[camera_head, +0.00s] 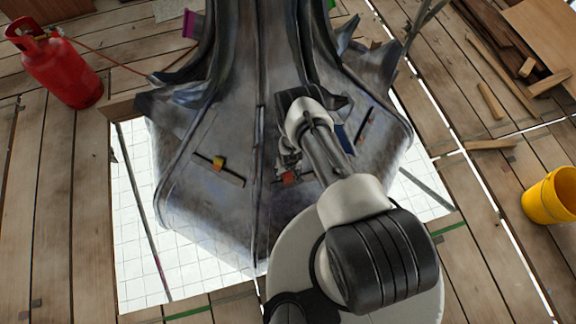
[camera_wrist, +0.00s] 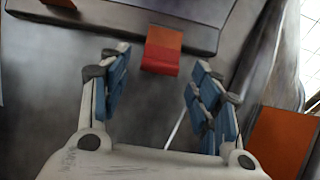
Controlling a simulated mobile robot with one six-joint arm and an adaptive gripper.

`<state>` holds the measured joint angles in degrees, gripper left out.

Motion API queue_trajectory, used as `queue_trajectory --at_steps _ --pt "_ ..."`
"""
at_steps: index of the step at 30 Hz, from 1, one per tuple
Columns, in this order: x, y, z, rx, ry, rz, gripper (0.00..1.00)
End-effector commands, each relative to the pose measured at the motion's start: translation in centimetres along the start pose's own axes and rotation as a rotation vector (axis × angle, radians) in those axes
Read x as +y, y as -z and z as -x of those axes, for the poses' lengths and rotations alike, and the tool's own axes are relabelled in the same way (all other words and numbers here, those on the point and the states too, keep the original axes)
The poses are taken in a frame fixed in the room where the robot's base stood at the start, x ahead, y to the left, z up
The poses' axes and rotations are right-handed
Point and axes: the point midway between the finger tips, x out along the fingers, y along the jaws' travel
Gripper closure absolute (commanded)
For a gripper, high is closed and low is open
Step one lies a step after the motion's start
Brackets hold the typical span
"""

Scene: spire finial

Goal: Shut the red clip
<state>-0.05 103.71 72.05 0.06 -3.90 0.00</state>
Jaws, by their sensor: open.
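The red clip (camera_wrist: 161,51) sits on a dark bar fixed to the grey metal spire face in the wrist view. It has an orange-red upper part and a brighter red flap hanging below. In the head view the red clip (camera_head: 290,176) shows small, just below the gripper and partly crowded by my arm. My gripper (camera_wrist: 160,70) is open, with its blue-padded fingers to the left and right of the clip's lower end. Nothing is held between them. I cannot tell whether the fingers touch the clip. In the head view my gripper (camera_head: 286,158) is partly hidden.
A yellow clip (camera_head: 218,163) sits on another bar on the left face. A red gas cylinder (camera_head: 62,70) stands at upper left and a yellow bucket (camera_head: 552,195) at right. An orange-brown panel (camera_wrist: 282,142) is right of my gripper. Loose timber (camera_head: 491,102) lies upper right.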

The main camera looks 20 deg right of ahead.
Motion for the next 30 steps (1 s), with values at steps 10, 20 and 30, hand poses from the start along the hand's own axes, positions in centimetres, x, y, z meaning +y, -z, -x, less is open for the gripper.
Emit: queue_trajectory --at_steps 10,20,30 --pt "0.0 0.1 6.8 0.000 0.000 0.000 0.43" --pt "0.0 0.0 9.2 0.000 0.000 0.000 0.43" --pt "1.3 -0.1 9.1 0.023 -0.001 0.000 0.52"
